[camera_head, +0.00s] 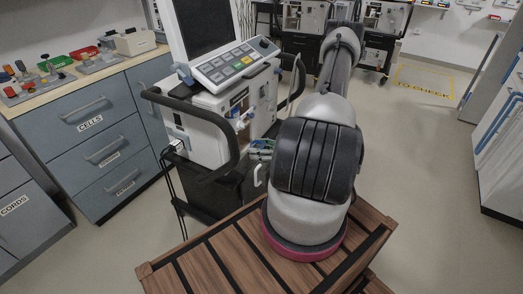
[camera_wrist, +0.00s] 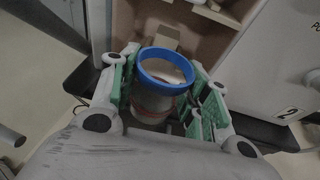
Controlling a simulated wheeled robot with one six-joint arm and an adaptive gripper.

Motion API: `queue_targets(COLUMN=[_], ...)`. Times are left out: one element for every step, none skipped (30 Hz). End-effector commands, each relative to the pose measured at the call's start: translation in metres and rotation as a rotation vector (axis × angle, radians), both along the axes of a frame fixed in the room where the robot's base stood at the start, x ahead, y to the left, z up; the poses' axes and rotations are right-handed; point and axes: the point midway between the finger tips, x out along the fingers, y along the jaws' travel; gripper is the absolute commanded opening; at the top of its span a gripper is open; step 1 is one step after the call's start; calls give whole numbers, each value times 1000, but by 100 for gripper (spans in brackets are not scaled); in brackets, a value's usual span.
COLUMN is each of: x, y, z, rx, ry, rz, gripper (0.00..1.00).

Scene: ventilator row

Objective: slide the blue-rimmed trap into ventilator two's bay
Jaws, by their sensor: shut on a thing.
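The blue-rimmed trap (camera_wrist: 150,105) is a clear cup with a thick blue ring on top, seen in the wrist view. My gripper (camera_wrist: 165,82) is shut on it, with green pads on both sides of the cup. Beyond the trap is an open, tan-walled bay (camera_wrist: 210,38) in a pale cabinet front. The panel to its right carries a "2", marking ventilator two (camera_wrist: 265,75). The trap is in front of the bay; the gap between them is hard to judge. In the head view my arm hides the gripper and trap.
A ventilator (camera_head: 205,110) with a screen and keypad stands left of my arm, its black handrail (camera_head: 225,160) sticking out. More ventilators (camera_head: 303,18) stand at the back. A drawer cabinet (camera_head: 95,140) is at the left. Open floor (camera_head: 420,150) lies to the right.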

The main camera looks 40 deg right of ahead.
Motion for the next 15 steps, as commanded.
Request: queue_targets(x=[4, 7, 10, 13, 15, 18, 21, 23, 26, 29, 31, 35, 37, 39, 43], y=[2, 3, 5, 6, 7, 8, 9, 10, 12, 12, 13, 15, 16, 17, 18], z=[0, 0, 0, 0, 0, 0, 0, 0, 0, 0, 0, 0, 0, 0, 0], rx=[-1, 0, -1, 0, -1, -1, -1, -1, -1, -1, -2, -2, -1, -1, -1], ry=[0, 0, 0, 0, 0, 0, 0, 0, -1, -1, -1, -1, -1, -1, -1], rz=[1, 0, 1, 2, 1, 0, 0, 1, 1, 1, 0, 0, 1, 1, 1], gripper=[23, 23, 23, 23, 23, 23, 23, 23, 23, 23, 23, 23, 23, 23, 23])
